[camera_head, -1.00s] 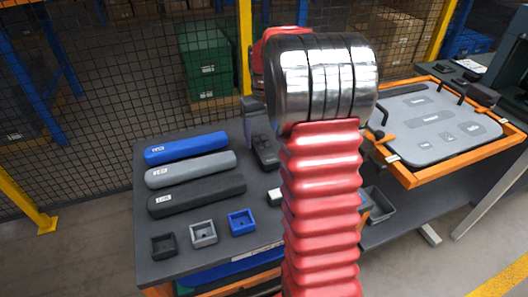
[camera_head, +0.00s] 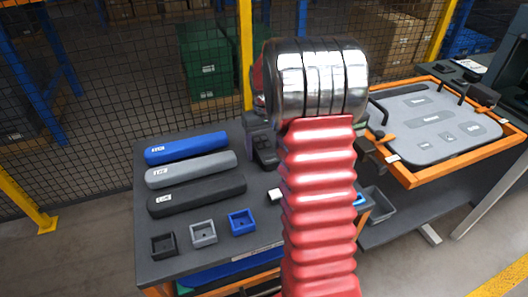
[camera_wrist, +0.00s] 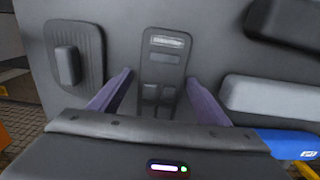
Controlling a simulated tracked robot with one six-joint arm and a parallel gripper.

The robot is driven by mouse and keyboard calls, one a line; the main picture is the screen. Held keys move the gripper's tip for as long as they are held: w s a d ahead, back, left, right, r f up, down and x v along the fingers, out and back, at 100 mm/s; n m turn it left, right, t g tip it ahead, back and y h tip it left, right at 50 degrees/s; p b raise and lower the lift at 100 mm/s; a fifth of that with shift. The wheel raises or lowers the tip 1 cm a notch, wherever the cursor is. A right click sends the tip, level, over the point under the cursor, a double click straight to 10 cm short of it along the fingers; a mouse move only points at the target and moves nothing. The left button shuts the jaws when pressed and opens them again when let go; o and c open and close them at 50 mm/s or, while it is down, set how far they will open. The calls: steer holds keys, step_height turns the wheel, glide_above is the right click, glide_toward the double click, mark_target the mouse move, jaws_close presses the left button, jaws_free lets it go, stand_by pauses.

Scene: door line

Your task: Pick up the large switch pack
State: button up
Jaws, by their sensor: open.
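The large switch pack, a dark grey block with a light label strip and two rocker switches, lies on the table. In the wrist view the switch pack (camera_wrist: 162,68) sits between the two purple fingers of my gripper (camera_wrist: 160,92). The fingers are apart, one on each side, with a gap showing to the pack. I cannot tell their height over the table. In the head view the switch pack (camera_head: 265,152) shows just left of my red arm. My arm hides most of the gripper there.
Blue (camera_head: 187,148), grey (camera_head: 190,170) and black (camera_head: 197,195) covers lie to the left in the head view. Small square boxes (camera_head: 203,233) stand in front. An orange-framed panel (camera_head: 408,185) is at right.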

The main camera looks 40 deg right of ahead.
steer(key=shift+c, duration=0.2)
steer(key=c, duration=1.2)
